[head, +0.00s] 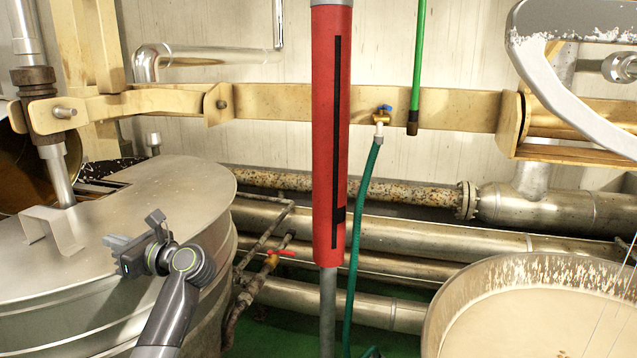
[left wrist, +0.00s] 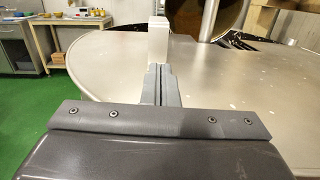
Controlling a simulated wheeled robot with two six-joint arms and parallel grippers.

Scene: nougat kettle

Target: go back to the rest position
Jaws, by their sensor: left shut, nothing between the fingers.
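My left gripper (head: 112,241) is at the left of the head view, over the front part of the steel kettle lid (head: 150,200). Its fingers are shut and empty; in the left wrist view they meet in the middle (left wrist: 158,72). The bent metal lid handle (head: 50,229) stands on the lid to the left of the fingertips, with a gap between them in the head view. In the left wrist view the handle (left wrist: 158,38) shows straight beyond the fingertips. My right gripper is in neither view.
A red post (head: 330,140) stands in the middle, with a green hose (head: 362,220) beside it. An open kettle of pale mass (head: 540,320) is at the lower right. Steel pipes (head: 390,237) run along the wall. The left wrist view shows a bench (left wrist: 75,20) and clear green floor (left wrist: 25,115).

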